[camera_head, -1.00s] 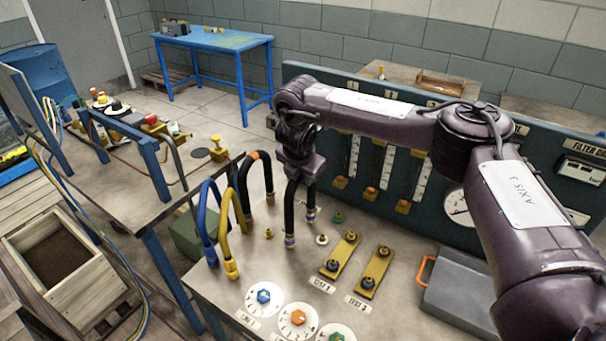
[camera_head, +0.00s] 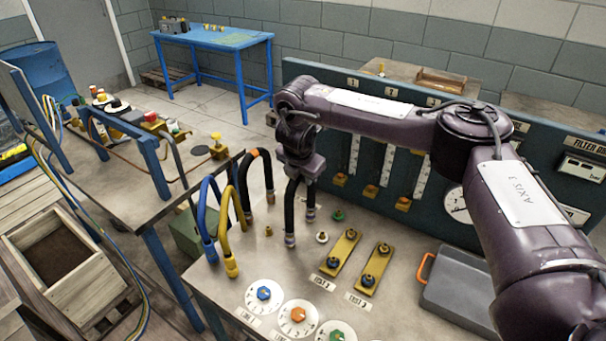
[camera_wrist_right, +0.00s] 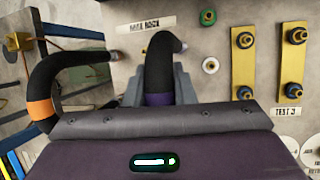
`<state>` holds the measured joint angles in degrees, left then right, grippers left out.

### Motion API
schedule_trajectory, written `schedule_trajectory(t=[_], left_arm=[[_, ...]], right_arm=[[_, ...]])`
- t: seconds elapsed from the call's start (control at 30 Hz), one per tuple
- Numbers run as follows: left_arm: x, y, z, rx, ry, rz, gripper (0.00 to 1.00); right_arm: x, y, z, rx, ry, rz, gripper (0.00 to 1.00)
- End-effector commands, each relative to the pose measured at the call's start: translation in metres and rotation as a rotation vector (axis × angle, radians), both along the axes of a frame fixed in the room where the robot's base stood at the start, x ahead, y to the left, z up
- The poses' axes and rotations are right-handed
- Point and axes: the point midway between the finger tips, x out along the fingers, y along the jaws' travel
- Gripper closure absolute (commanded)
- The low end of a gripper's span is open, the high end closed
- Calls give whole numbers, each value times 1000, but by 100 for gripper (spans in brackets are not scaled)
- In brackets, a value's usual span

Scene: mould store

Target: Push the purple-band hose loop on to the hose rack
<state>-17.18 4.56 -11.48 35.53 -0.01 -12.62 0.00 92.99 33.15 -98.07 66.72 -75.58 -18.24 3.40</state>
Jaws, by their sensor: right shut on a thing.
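My right gripper (camera_head: 300,173) is shut on the top of a black hose loop and points down above the bench. The loop (camera_head: 290,212) hangs with both metal-tipped ends down, close to the bench top; I cannot tell whether they touch it or are seated. In the right wrist view the loop's purple band (camera_wrist_right: 158,99) shows between the grey jaws. A "hose rack" label (camera_wrist_right: 152,25) lies flat beyond the loop in that view. To the left stand a black loop with an orange band (camera_head: 253,154), a yellow loop (camera_head: 228,235) and a blue loop (camera_head: 207,225). My left gripper is out of view.
Brass plates (camera_head: 344,248) with knobs, round dials (camera_head: 264,294) and a grey case (camera_head: 460,290) are on the bench to the right and front. A gauge panel (camera_head: 420,190) stands behind. The orange-band loop is close on the gripper's left.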

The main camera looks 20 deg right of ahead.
Motion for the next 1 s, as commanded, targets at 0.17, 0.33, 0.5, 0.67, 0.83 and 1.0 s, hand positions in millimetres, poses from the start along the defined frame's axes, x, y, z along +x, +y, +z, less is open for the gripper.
schedule_trajectory(t=[0.17, 0.33, 0.5, 0.67, 0.83, 1.0], left_arm=[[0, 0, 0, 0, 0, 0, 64], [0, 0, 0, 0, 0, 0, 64], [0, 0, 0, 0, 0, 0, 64], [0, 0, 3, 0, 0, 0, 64], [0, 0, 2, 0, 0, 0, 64], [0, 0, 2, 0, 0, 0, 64]], right_arm=[[0, 0, 1, 0, -2, 0, 100], [0, 0, 0, 1, -1, -1, 100], [1, 0, 0, 0, -2, 0, 100], [1, -1, -1, -1, -2, -2, 100], [1, -1, -2, -1, -3, -3, 100], [1, -1, -3, -2, -2, -2, 61]])
